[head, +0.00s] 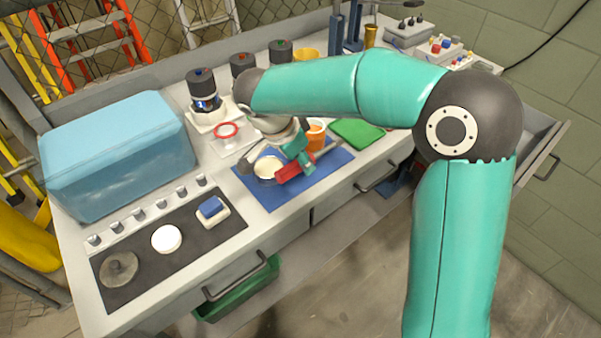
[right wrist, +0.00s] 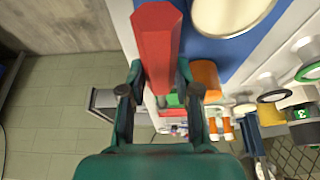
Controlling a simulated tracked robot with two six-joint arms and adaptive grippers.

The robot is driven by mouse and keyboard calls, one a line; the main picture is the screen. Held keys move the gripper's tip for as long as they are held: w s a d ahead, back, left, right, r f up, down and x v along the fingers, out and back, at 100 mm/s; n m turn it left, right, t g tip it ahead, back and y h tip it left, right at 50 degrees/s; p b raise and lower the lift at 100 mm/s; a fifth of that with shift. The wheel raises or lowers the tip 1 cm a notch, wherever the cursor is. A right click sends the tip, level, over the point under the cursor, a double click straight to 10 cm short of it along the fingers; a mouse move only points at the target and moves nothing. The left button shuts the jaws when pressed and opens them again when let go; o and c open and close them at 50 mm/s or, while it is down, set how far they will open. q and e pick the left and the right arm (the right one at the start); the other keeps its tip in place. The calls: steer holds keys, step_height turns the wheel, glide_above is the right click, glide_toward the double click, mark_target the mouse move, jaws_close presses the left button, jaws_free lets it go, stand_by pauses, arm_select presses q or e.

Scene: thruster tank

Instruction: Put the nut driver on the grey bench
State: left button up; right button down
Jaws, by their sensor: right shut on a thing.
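The nut driver has a red handle (head: 289,172) and a thin grey shaft at its right end in the head view. My right gripper (head: 302,160) is shut on it, over the blue mat on the grey bench (head: 228,182). In the right wrist view the red faceted handle (right wrist: 158,45) sticks out from between the fingers of my right gripper (right wrist: 156,88). I cannot tell how high the nut driver is above the mat. My left gripper is not in view.
A round pale-topped container (head: 267,167) stands close left of the red handle on the blue mat (head: 322,172). A blue cooler (head: 115,150) and a dark mat (head: 200,232) fill the left.

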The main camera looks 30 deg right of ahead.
mark_target(301, 182)
steer(key=shift+f, duration=2.1)
steer(key=shift+f, duration=0.1)
steer(key=c, duration=0.8)
jaws_free()
